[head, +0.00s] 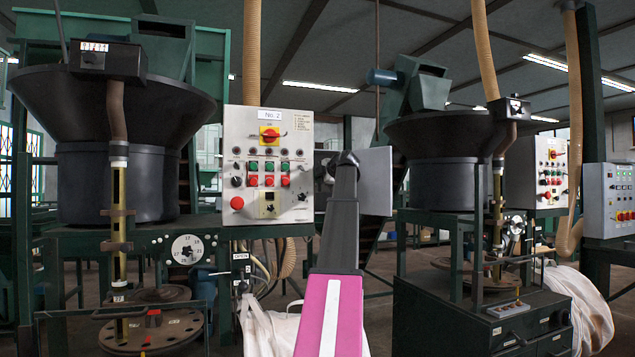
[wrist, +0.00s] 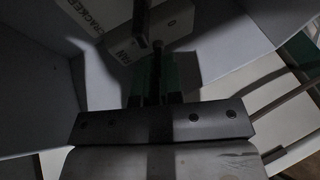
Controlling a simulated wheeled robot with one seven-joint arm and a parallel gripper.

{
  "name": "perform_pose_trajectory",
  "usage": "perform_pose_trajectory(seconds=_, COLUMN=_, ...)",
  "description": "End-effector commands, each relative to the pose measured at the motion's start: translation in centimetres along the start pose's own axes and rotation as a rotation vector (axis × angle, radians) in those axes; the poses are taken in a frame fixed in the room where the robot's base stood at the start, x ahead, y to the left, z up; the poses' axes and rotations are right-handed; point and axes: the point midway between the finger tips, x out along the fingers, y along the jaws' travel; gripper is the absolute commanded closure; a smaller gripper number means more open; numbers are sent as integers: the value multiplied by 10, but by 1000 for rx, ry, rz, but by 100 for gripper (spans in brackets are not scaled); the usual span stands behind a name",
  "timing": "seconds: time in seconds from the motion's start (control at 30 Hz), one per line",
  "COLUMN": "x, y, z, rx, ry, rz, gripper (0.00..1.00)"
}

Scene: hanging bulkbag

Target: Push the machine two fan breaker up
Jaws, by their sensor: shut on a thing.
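In the wrist view, my gripper (wrist: 151,76) reaches into a pale grey box, its two green-dark fingers close together. They are shut on the fan breaker (wrist: 170,28), a grey block beside a label reading FAN. The exact grip point is dark and hard to make out. In the head view my arm ends at an open grey box or door right of the machine two panel (head: 268,160), marked No. 2. My gripper is hidden there behind my own arm.
A second label reading CRACKER (wrist: 85,22) lies at the upper left of the box. The grey box walls (wrist: 215,70) stand close around my gripper. In the head view, a dark hopper (head: 115,150) stands left and another machine (head: 450,160) right.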

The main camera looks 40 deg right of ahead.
Motion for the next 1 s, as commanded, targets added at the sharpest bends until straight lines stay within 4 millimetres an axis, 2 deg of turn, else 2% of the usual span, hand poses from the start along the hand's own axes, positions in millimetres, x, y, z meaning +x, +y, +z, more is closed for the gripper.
perform_pose_trajectory(seconds=0.3, x=1, y=3, z=0, rx=30, ry=2, rz=-74, gripper=100)
perform_pose_trajectory(seconds=0.73, x=1, y=2, z=0, rx=34, ry=2, rz=-80, gripper=100)
perform_pose_trajectory(seconds=0.8, x=1, y=3, z=0, rx=33, ry=2, rz=-80, gripper=70)
perform_pose_trajectory(seconds=0.83, x=1, y=3, z=0, rx=33, ry=2, rz=-80, gripper=67)
perform_pose_trajectory(seconds=1.0, x=0, y=3, z=0, rx=33, ry=2, rz=-79, gripper=67)
